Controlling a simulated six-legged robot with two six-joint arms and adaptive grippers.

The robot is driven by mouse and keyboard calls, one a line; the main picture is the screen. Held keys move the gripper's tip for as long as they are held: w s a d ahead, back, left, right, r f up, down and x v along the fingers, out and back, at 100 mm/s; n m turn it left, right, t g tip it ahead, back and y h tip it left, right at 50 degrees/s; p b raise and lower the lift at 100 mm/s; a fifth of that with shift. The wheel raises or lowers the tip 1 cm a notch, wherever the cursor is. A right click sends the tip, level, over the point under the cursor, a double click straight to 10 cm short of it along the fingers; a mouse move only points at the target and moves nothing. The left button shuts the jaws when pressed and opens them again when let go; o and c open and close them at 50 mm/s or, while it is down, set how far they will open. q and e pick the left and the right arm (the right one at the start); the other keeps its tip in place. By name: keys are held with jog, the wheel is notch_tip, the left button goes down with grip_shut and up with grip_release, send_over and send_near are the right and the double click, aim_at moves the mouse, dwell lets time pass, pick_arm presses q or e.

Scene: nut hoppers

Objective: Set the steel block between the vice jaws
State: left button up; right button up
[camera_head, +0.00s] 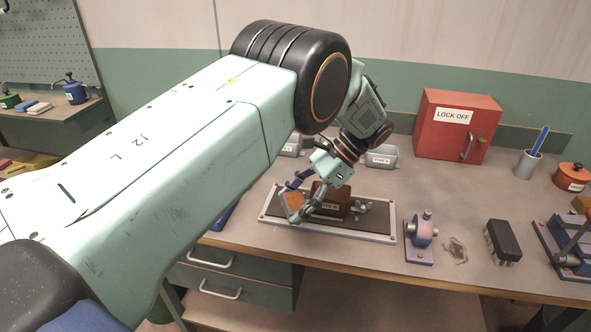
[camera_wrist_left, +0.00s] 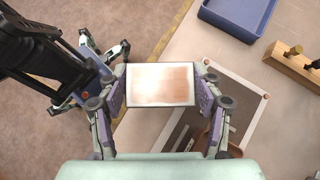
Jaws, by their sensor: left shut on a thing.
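My left gripper (camera_head: 297,205) comes in from the left and hangs over the left end of the grey-rimmed fixture plate. It is shut on the steel block (camera_head: 292,200), whose face looks orange-brown. In the left wrist view the block (camera_wrist_left: 160,84) fills the space between the two finger pads of the left gripper (camera_wrist_left: 161,88). A blue-purple device with a dark red lever, apparently the vice (camera_head: 570,250), stands at the right edge, partly cut off. Its jaw gap cannot be made out.
The fixture plate (camera_head: 380,238) carries a brown block (camera_head: 331,198) and small clamps. A blue-purple stand (camera_head: 420,236), a dark block on pins (camera_head: 502,242) and a clear scrap (camera_head: 455,250) lie between it and the vice. A red lock box (camera_head: 455,128) stands behind.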

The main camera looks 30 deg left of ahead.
pick_arm(q)
jog(key=s+d+f+n+t+h+b, duration=0.3)
jog(key=s+f+n+t+h+b, duration=0.1)
jog(key=n, duration=1.3)
jog(key=s+d+f+n+t+h+b, duration=0.4)
jog(key=n+t+h+b, duration=0.3)
jog(key=n, duration=0.9)
jog(key=h, duration=0.2)
jog(key=shift+s+d+f+n+t+h, duration=0.15)
jog(key=shift+s+f+n+t+h, duration=0.15)
jog(key=shift+n, duration=0.1)
jog(key=shift+w+d, duration=0.1)
jog(key=shift+w, duration=0.05)
